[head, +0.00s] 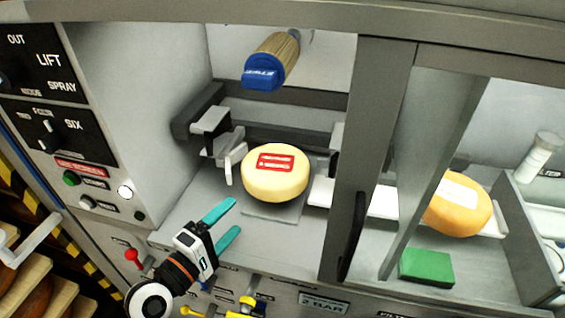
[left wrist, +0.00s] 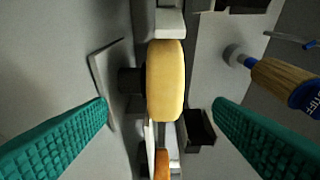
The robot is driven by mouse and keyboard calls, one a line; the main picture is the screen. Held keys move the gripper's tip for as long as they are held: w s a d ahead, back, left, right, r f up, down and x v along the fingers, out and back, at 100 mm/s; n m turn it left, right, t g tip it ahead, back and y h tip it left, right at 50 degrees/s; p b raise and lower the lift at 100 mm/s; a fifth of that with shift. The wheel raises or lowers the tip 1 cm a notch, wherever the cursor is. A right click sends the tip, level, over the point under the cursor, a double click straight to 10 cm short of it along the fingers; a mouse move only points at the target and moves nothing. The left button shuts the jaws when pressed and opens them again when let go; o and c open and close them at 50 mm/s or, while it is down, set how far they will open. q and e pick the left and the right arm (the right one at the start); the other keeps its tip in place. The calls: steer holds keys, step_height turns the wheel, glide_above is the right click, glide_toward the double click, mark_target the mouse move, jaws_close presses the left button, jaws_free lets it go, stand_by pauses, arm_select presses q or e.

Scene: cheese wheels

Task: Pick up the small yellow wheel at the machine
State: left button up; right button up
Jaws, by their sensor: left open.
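The small yellow wheel (head: 275,173) with a red label sits inside the machine, above a grey plate (head: 270,211). In the left wrist view the yellow wheel (left wrist: 166,80) shows edge-on, between and beyond the fingers. My left gripper (head: 229,223) is open and empty, in front of the wheel and a little to its left in the head view, apart from it. Its teal fingers (left wrist: 160,122) stand wide apart in the left wrist view. My right gripper is not in view.
A grey clamp (head: 228,155) stands left of the wheel. A blue-ended brush (head: 268,65) hangs above. A dark door frame (head: 362,160) stands to the right. Beyond it are an orange wheel (head: 457,208) and a green block (head: 426,267). A control panel (head: 50,130) is at left.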

mark_target(256, 191)
arm_select(q)
steer(key=x, duration=0.2)
steer(key=p+x, duration=0.1)
steer(key=x, duration=0.1)
steer(key=shift+r, duration=0.25)
steer(key=shift+w+d+f, duration=0.1)
steer(key=shift+w+d, duration=0.1)
steer(key=shift+w, duration=0.05)
steer(key=x, duration=0.1)
steer(key=p+x, duration=0.1)
steer(key=x, duration=0.1)
steer(key=p+x, duration=0.1)
steer(key=x, duration=0.1)
steer(key=shift+s+d+r, duration=0.1)
steer(key=shift+r, duration=0.2)
steer(key=shift+w+d+f, duration=0.15)
steer(key=shift+w+d, duration=0.05)
steer(key=shift+w, duration=0.05)
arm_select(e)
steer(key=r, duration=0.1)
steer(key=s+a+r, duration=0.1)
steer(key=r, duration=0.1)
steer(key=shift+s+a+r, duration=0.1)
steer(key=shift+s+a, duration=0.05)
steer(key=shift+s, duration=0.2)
arm_select(q)
steer(key=shift+c, duration=0.3)
